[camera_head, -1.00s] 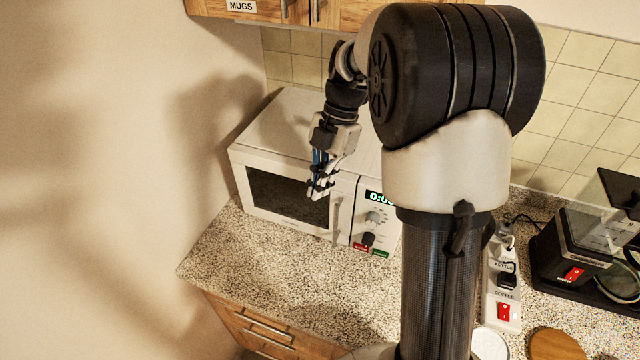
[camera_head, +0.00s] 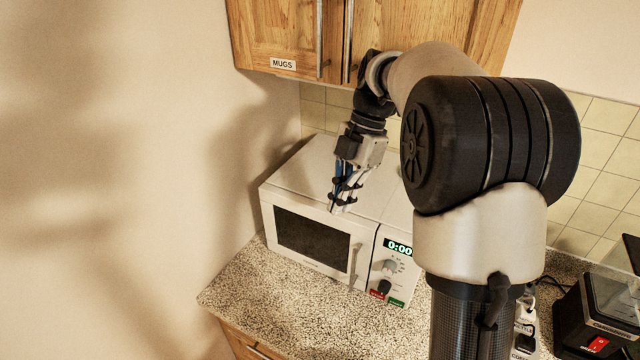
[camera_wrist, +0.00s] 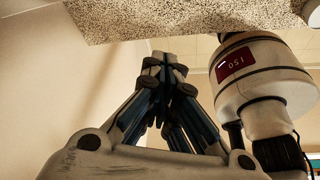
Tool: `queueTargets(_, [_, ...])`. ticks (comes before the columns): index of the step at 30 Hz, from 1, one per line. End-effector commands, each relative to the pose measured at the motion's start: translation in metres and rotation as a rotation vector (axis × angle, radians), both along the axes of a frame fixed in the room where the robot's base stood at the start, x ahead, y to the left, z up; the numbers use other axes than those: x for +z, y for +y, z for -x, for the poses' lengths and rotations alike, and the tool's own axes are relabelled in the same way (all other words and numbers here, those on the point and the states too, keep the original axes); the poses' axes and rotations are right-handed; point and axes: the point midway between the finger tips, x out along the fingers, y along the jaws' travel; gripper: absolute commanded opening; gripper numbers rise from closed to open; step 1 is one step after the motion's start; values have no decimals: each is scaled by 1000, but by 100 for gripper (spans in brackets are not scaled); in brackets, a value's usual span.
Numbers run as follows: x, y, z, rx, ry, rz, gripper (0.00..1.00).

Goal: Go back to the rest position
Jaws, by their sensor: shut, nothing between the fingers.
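My gripper (camera_head: 342,203) is above the front part of the white microwave (camera_head: 365,232) in the head view. Its fingers point down and are together, with nothing between them. In the wrist view the closed fingertips of my gripper (camera_wrist: 165,62) meet in the middle of the picture. My arm rises from the column at the right and reaches over to the microwave. The microwave door is shut and its display reads 0:00. Whether the fingertips touch the microwave's top cannot be told.
A wooden wall cupboard (camera_head: 290,30) labelled MUGS hangs above the microwave, close to my arm. The speckled counter (camera_head: 262,300) is bare in front of the microwave. A black coffee machine (camera_head: 600,320) stands at the right. A bare wall (camera_head: 130,180) closes off the left.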

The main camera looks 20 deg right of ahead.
Motion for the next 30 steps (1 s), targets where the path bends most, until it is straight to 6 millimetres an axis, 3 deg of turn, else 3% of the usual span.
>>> queueTargets(5, [3, 2, 4, -35, 2, 14, 0])
queueTargets(8, [9, 10, 19, -145, 6, 53, 0])
queueTargets(12, [18, 26, 58, -451, 6, 136, 0])
queueTargets(17, [16, 40, 112, -854, -15, 188, 0])
queueTargets(24, [-16, 53, 191, -1449, -58, 131, 0])
queueTargets(30, [-51, 56, 235, -1817, -63, 4, 0])
